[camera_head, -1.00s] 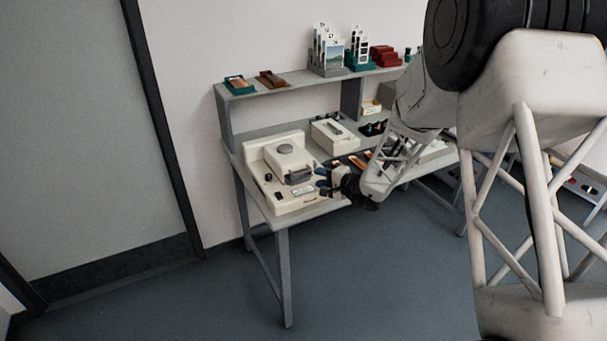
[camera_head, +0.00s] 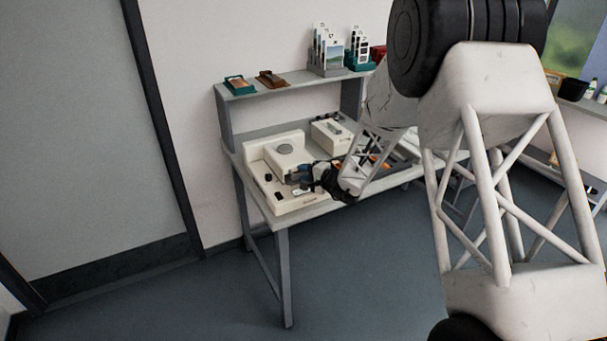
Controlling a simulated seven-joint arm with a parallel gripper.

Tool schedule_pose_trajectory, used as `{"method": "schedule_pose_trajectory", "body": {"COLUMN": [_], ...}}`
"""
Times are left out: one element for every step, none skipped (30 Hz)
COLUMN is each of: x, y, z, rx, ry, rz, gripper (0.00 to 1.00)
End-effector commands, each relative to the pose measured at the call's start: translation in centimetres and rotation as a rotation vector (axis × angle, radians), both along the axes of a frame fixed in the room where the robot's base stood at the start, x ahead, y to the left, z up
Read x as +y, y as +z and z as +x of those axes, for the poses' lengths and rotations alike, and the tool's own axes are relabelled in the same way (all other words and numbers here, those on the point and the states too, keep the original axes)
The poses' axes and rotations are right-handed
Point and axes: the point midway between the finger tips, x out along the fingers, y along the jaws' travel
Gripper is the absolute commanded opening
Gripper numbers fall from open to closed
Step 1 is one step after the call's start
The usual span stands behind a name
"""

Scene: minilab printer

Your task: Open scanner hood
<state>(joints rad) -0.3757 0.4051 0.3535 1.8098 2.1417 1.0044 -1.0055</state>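The scanner (camera_head: 257,161) is a cream-coloured machine at the left end of the grey desk. It has a raised block with a round grey disc (camera_head: 285,148) on top and dark knobs on its low front part. My gripper (camera_head: 294,177) is at the front right side of the raised block, over the low part. Its blue fingertips are close to the block's front, where the dark grey handle was visible; the gripper now mostly hides that handle. I cannot tell whether the fingers touch it or how far apart they are. The hood looks down.
A second cream box (camera_head: 331,136) stands on the desk to the right, behind my arm. A shelf (camera_head: 285,84) above the desk holds small trays and card holders. My arm hides the desk's right part. The floor in front is clear.

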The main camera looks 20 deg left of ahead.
Motion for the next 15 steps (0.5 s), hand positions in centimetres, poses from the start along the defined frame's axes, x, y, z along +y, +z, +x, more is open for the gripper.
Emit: {"method": "schedule_pose_trajectory", "body": {"x": [0.24,0.33,0.42,0.47,0.52,0.54,0.55,0.56,0.55,0.55,0.55,0.54,0.54,0.54,0.54], "y": [-0.07,-0.09,-0.1,-0.1,-0.1,-0.11,-0.11,-0.1,-0.1,-0.1,-0.1,-0.1,-0.1,-0.1,-0.1], "z": [0.07,0.11,0.15,0.17,0.19,0.2,0.2,0.2,0.2,0.2,0.2,0.2,0.2,0.2,0.2], "rx": [0.0,0.0,0.0,0.0,0.0,0.0,0.0,0.0,0.0,0.0,0.0,0.0,0.0,0.0,0.0], "ry": [0.0,0.0,0.0,0.0,0.0,0.0,0.0,0.0,0.0,0.0,0.0,0.0,0.0,0.0,0.0], "rz": [0.0,0.0,0.0,0.0,0.0,0.0,0.0,0.0,0.0,0.0,0.0,0.0,0.0,0.0,0.001], "gripper": [0.35,0.35,0.35,0.35,0.35,0.35,0.35,0.35,0.35,0.35,0.35,0.35,0.35,0.32,0.26]}}
